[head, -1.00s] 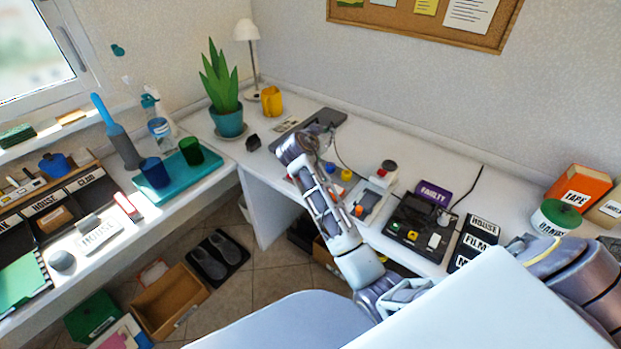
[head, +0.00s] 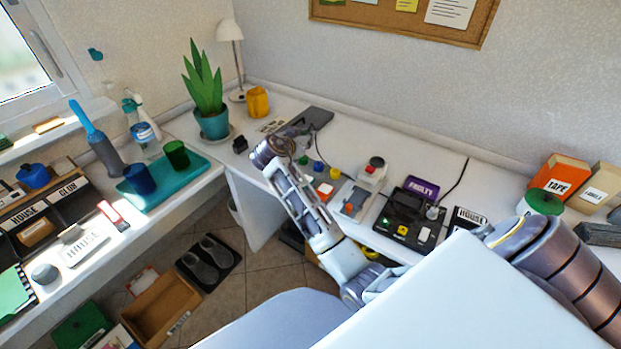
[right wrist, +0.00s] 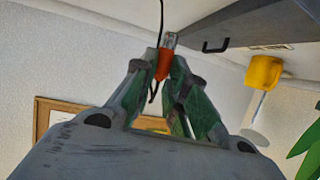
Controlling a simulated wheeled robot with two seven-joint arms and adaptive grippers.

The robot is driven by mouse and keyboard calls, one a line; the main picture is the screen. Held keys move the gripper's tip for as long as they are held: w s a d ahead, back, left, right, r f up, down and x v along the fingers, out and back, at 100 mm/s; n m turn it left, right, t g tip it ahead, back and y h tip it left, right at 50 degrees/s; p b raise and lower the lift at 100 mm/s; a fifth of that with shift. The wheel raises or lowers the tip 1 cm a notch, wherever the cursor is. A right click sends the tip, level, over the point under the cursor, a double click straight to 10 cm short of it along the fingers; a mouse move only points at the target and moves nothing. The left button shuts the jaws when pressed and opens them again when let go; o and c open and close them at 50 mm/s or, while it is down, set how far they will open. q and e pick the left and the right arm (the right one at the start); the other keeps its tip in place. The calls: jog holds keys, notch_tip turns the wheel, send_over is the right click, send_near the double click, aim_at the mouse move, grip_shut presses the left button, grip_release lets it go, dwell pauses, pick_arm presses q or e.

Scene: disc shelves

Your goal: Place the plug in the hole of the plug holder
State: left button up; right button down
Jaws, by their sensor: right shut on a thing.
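My right gripper (right wrist: 165,62) is shut on an orange plug (right wrist: 164,68) with a pale metal tip and a black cord. The wrist picture appears upside down. The tip lies close to the edge of a dark grey slab (right wrist: 235,28); I cannot tell whether they touch. In the head view my right arm reaches over the desk to this slab (head: 318,116), and the forearm and wrist hide the plug. I see no hole clearly, and cannot tell whether the slab is the plug holder. My left gripper is not in view.
The desk's back strip is clear.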

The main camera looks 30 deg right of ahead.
dwell(0.3)
notch_tip(320, 180, down, 6)
jog(key=shift+r+b, duration=0.2)
jog(key=shift+b, duration=0.15)
jog(key=shift+f, duration=0.25)
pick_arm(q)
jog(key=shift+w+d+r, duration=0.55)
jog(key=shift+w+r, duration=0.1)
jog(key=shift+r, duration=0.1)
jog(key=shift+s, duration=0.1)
pick_arm(e)
jog(key=shift+f, duration=0.15)
